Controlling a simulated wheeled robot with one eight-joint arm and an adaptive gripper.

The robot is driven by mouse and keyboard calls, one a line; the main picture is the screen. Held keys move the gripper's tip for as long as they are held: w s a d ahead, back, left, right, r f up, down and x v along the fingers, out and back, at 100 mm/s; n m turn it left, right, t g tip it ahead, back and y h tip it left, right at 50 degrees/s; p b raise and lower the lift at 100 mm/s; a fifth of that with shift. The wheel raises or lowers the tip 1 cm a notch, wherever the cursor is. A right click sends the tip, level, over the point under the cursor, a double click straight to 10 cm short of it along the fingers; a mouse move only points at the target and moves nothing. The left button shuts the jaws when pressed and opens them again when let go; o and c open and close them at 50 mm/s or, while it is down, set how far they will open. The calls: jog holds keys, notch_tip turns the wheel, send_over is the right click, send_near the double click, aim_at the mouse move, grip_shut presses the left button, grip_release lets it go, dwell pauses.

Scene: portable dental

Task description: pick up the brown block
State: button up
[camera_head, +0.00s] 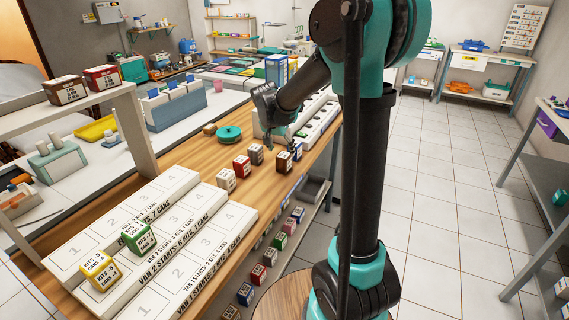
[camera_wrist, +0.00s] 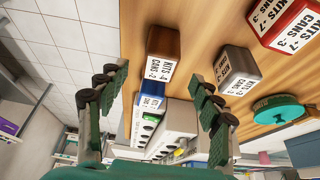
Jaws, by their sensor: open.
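The brown block (camera_head: 284,162) stands on the wooden table near its right edge, with a white kits-and-cans label. In the wrist view the brown block (camera_wrist: 163,42) is upper centre, beyond the fingertips and roughly in line with the gap between them. My gripper (camera_wrist: 158,75) is open and empty. In the head view my gripper (camera_head: 279,143) hangs just behind the brown block, and its fingers are small and partly hard to make out. I cannot tell the exact height of the fingers over the table.
A blue block (camera_wrist: 150,104) stands close to the brown one. A grey-brown block (camera_wrist: 238,68) is to its right in the wrist view, with a red block (camera_wrist: 288,22) farther off. A teal round object (camera_head: 229,134) and numbered white boards (camera_head: 208,220) share the table.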

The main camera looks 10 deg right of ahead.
aim_at(283, 156)
jog(key=shift+x, duration=3.45)
jog(key=c, duration=1.3)
